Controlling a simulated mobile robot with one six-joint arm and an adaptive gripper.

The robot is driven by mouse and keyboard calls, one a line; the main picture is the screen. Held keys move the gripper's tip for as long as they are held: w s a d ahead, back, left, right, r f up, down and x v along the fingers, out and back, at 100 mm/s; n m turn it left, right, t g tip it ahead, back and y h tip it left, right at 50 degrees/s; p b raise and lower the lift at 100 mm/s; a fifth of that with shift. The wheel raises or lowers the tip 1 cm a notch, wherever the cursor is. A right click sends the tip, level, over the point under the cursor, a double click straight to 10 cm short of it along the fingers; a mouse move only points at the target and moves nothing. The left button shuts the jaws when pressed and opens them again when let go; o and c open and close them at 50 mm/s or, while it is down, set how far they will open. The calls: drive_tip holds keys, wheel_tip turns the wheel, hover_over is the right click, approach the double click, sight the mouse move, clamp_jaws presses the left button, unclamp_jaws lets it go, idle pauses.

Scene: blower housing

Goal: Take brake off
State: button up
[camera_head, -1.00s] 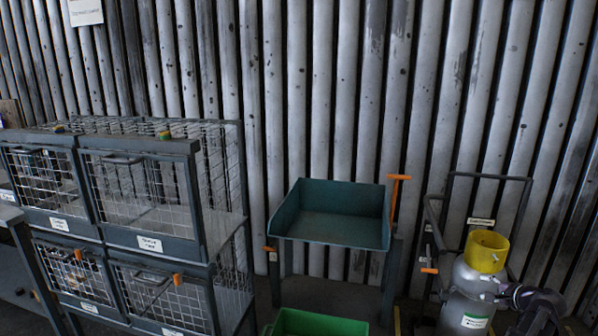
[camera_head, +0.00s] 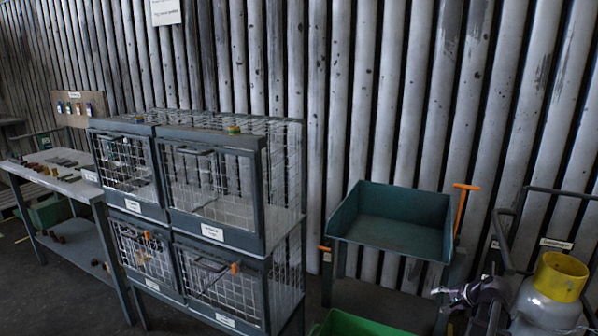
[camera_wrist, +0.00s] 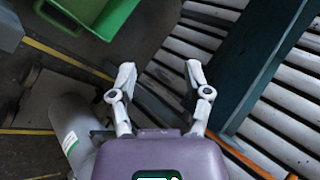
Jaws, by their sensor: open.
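I cannot tell for certain which part is the brake. A tall orange handle (camera_head: 462,205) stands at the right side of the dark green tipping bin (camera_head: 395,240). A small orange lever (camera_head: 325,249) sits at the bin stand's left. The grey cylinder (camera_head: 545,308) with a yellow collar (camera_head: 560,276) stands on a dark trolley (camera_head: 508,232). The trolley's small orange lever is not visible now. My gripper (camera_head: 447,298) is in front of the trolley and the bin stand. In the wrist view my gripper (camera_wrist: 158,73) is open and empty; an orange bar (camera_wrist: 250,163) shows at lower right.
Wire cages (camera_head: 215,190) with labelled doors stand left of the bin. A bright green crate (camera_head: 355,325) is on the floor at the front. A workbench (camera_head: 55,180) with small parts stands far left. Yellow floor lines (camera_wrist: 65,57) show in the wrist view.

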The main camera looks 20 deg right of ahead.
drive_tip(key=w+a+f+n+g+y, duration=0.1)
drive_tip(key=w+a+n+g, duration=0.2)
drive_tip(key=a, duration=0.6)
drive_tip(key=w+a+f+n, duration=0.2)
drive_tip(key=w+a, duration=0.2)
drive_tip(key=a, duration=0.4)
drive_tip(key=w+a+f+n+g+y, duration=0.1)
drive_tip(key=w+a+n+g, duration=0.2)
drive_tip(key=a, duration=0.6)
drive_tip(key=s+a+f+n+g+h, duration=0.2)
drive_tip(key=a+n, duration=0.6)
drive_tip(key=a, duration=1.7)
wheel_tip(320, 180, up, 15)
drive_tip(key=g+h+p, duration=0.1)
drive_tip(key=p, duration=1.3)
drive_tip(key=shift+w+a+r+p, duration=0.2)
drive_tip(key=shift+a+p, duration=0.05)
drive_tip(key=shift+p, duration=0.15)
clamp_jaws()
